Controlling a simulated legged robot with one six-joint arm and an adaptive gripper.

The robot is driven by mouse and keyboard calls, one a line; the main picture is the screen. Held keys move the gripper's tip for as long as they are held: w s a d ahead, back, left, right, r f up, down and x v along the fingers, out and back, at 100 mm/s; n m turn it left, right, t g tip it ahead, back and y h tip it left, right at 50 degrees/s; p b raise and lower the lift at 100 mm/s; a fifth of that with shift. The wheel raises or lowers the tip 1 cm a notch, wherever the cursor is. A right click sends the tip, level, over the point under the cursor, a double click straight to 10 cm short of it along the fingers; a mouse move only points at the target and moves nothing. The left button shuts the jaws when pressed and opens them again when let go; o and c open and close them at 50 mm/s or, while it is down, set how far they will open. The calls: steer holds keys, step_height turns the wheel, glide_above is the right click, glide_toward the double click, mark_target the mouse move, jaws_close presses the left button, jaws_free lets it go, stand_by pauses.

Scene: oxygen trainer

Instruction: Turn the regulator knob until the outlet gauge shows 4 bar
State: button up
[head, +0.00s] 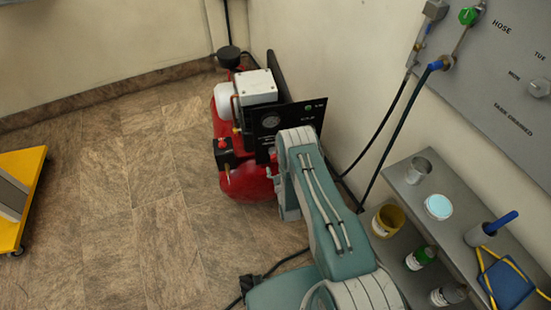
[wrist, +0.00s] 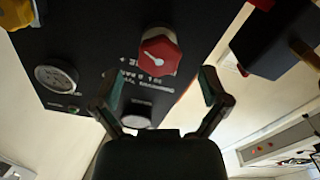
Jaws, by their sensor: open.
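A red knob (wrist: 158,52) with a white pointer mark sits on the black panel (wrist: 105,28) in the wrist view. My gripper (wrist: 161,75) is open and empty, its fingertips apart on either side of the knob's lower edge; I cannot tell whether they touch it. A round gauge (wrist: 57,80) is at the left of the panel; its reading is too small to tell. A second pale round part (wrist: 137,121) is partly hidden behind my gripper. In the head view the panel (head: 291,112) stands on the red compressor, and my arm hides its lower part and my gripper.
The red compressor tank (head: 243,182) stands by the wall. A grey shelf (head: 455,215) with a cup, containers and a blue-handled tool is at the right. Hoses hang from the wall board (head: 500,70). A yellow cart (head: 18,190) is far left. Tiled floor between is clear.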

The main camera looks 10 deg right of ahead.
mark_target(275, 158)
steer(key=shift+w, duration=1.85)
steer(key=shift+c, duration=0.3)
steer(key=c, duration=1.1)
steer(key=shift+m, duration=1.4)
